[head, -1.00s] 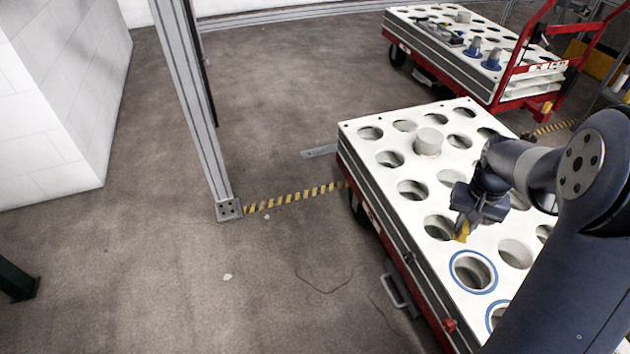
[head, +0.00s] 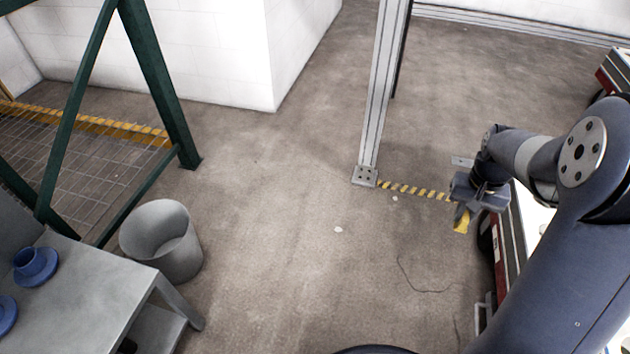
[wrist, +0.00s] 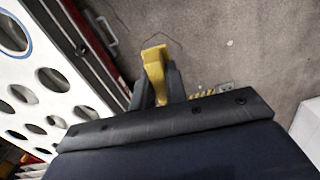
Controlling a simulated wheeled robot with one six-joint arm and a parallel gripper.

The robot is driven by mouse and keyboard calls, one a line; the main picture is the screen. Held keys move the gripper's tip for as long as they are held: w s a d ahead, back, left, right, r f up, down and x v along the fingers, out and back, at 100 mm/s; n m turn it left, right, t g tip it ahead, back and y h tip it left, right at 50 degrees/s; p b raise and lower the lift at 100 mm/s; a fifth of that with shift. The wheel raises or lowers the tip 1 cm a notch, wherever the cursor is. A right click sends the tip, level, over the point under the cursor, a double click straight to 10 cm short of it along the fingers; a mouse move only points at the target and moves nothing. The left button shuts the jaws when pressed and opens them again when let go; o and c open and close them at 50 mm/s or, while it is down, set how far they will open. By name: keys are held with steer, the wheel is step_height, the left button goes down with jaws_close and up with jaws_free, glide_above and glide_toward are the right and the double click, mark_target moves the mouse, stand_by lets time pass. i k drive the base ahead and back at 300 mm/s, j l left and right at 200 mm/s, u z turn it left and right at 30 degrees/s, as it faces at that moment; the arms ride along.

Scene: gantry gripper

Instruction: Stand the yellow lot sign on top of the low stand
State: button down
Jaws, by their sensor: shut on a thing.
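My gripper (head: 464,208) is shut on the yellow lot sign (head: 462,223) and holds it in the air, beside the left edge of the white-topped cart as seen in the head view. In the wrist view the sign (wrist: 155,66) sticks out between the two dark fingers of my gripper (wrist: 157,88), with bare floor behind it. The fingers hide part of the sign. I cannot tell for certain which thing is the low stand; a low grey table (head: 88,277) is at the lower left of the head view.
Blue round parts (head: 36,264) sit on the grey table. A grey bin (head: 163,242) stands beside it, near a green frame (head: 160,80). A metal post (head: 381,95) rises mid-floor. The holed cart top (wrist: 40,95) is at the wrist view's left. Open floor (head: 290,230) lies between.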

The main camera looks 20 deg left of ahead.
mark_target(80, 326)
steer(key=u, duration=2.35)
steer(key=i+j+u, duration=0.45)
steer(key=i+j, duration=0.55)
